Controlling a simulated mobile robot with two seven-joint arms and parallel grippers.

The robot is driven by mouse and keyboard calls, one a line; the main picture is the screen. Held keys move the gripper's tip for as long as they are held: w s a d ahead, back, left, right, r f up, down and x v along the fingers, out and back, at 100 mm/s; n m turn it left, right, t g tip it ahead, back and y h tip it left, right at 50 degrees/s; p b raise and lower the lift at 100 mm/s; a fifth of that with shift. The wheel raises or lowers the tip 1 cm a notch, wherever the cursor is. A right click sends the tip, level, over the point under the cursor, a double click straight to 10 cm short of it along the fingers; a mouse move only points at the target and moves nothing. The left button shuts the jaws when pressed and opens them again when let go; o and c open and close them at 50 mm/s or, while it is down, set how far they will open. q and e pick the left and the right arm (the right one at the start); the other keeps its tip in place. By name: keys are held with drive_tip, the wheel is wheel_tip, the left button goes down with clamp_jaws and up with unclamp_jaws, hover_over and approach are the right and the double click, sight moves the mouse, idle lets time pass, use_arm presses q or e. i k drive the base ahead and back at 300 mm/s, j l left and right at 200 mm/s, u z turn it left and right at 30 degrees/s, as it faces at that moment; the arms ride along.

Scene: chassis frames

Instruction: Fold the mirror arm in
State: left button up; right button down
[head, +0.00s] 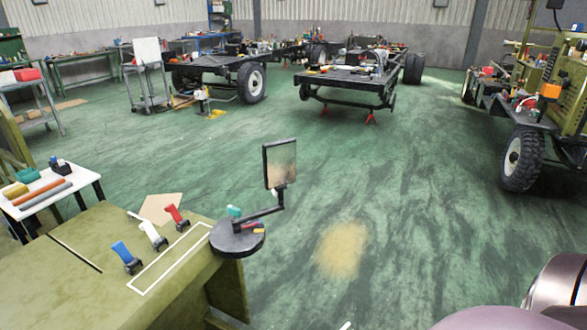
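The mirror (280,164) is a dark-framed upright rectangle at the middle of the head view. It stands on the outer end of the thin black mirror arm (262,213). The arm reaches right and slightly up from a round black base (228,243) at the right end of the olive-green surface (75,285). The arm sticks out past the edge of that surface, over the floor. Neither of my grippers shows. A rounded purple and metallic part at the bottom right looks like part of my own body.
Blue (126,255), white (152,235) and red (177,216) levers stand on the green surface beside a white-outlined strip (172,258). Small coloured items lie on the round base. A small white table (48,198) stands left. Floor right of the mirror is open; chassis frames (345,80) stand behind.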

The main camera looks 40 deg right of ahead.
sight(236, 226)
drive_tip(key=i+l+u, duration=0.1)
drive_tip(key=l, duration=0.45)
drive_tip(key=i+l+u, duration=0.15)
drive_tip(key=l, duration=0.45)
drive_tip(key=i+l+u, duration=0.1)
drive_tip(key=l, duration=0.5)
drive_tip(key=i+l+u, duration=0.15)
drive_tip(key=l, duration=0.45)
